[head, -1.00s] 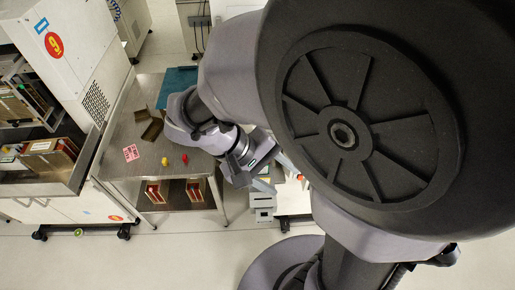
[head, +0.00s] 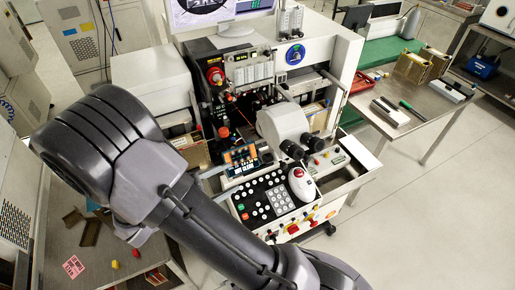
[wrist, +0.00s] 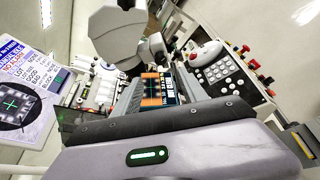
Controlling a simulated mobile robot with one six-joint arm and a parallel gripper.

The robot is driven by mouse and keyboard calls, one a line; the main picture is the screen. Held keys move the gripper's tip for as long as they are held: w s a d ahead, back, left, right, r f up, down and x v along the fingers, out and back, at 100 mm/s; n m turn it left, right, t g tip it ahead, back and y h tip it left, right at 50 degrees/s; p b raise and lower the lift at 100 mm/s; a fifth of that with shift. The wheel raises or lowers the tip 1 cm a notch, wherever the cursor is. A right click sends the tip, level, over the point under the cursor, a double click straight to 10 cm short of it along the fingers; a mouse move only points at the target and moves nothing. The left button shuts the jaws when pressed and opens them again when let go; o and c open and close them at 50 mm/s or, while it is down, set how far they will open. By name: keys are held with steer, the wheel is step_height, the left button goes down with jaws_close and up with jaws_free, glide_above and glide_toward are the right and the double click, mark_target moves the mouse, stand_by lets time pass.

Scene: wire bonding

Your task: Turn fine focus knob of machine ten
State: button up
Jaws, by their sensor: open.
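The machine with a round blue label (head: 295,54), its number too small to read, stands in the middle of the head view. Its white microscope head (head: 283,123) has two dark eyepieces (head: 291,149). The microscope also shows at the top of the wrist view (wrist: 116,35). I cannot pick out the fine focus knob in either view. My gripper's grey body (wrist: 150,155), with a green light, fills the bottom of the wrist view, apart from the machine. It is open, and I see nothing held; its fingertips are not clear. In the head view my arm hides it.
The machine's keypad panel (head: 275,205) and small display (head: 240,158) stick out at the front. A side table (head: 435,115) with a red tray (head: 362,82) stands at the right. A metal table (head: 60,245) is at the lower left. The floor at right is free.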

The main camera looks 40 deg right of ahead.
mark_target(264, 159)
steer(key=x, duration=1.4)
steer(key=shift+w+d+f, duration=0.15)
steer(key=shift+f, duration=0.05)
jaws_close()
steer(key=shift+w+r+n+g+y+p, duration=0.1)
steer(key=shift+r+n+g+y+p, duration=0.25)
steer(key=shift+n+p, duration=0.45)
steer(key=shift+w+n+g+p, duration=0.15)
steer(key=shift+n+g+p, duration=0.4)
steer(key=shift+n+p, duration=0.2)
steer(key=shift+f+y, duration=0.25)
